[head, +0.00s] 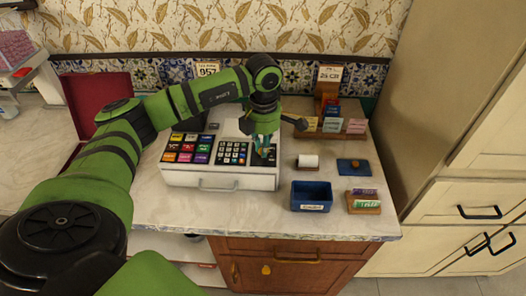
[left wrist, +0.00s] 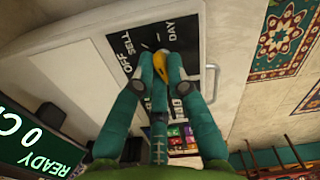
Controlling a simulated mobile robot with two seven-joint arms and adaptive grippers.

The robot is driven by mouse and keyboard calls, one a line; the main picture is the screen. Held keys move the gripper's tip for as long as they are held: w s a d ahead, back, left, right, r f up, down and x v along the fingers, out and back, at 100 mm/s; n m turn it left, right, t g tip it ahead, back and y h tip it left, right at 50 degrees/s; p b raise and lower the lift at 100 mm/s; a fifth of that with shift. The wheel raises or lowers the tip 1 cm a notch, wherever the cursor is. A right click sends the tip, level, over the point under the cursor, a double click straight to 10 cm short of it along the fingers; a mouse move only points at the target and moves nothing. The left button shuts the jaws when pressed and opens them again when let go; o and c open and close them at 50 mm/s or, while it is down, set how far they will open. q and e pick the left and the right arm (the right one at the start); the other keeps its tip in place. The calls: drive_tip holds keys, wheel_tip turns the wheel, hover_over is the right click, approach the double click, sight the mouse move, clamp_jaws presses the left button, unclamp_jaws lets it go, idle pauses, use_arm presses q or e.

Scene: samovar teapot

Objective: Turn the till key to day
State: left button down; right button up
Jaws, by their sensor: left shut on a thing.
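The white till (head: 222,180) stands on the counter with coloured keys and a number pad. My left gripper (head: 264,152) points down at the dark panel on the till's right side. In the left wrist view that black panel (left wrist: 125,45) carries the words OFF, SELL and DAY. A yellow key (left wrist: 178,72) shows between the tips of my left gripper (left wrist: 162,70), which is shut on it. The fingers hide part of the key, and I cannot tell which word it points to. In the head view the key is hidden by the gripper.
A blue bin (head: 311,196), a paper roll (head: 308,161), a blue pad (head: 353,166) and a card holder (head: 363,203) stand right of the till. A wooden rack (head: 330,130) is behind them. A green READY display (left wrist: 45,150) shows in the left wrist view.

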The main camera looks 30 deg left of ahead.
use_arm(q)
drive_tip(key=shift+w+m+b, duration=0.1)
drive_tip(key=shift+m+b, duration=0.9)
drive_tip(key=shift+m, duration=0.4)
drive_tip(key=shift+r, duration=0.1)
drive_tip(key=c, duration=1.2)
unclamp_jaws()
drive_tip(key=shift+c, duration=0.2)
wheel_tip(320, 180, up, 12)
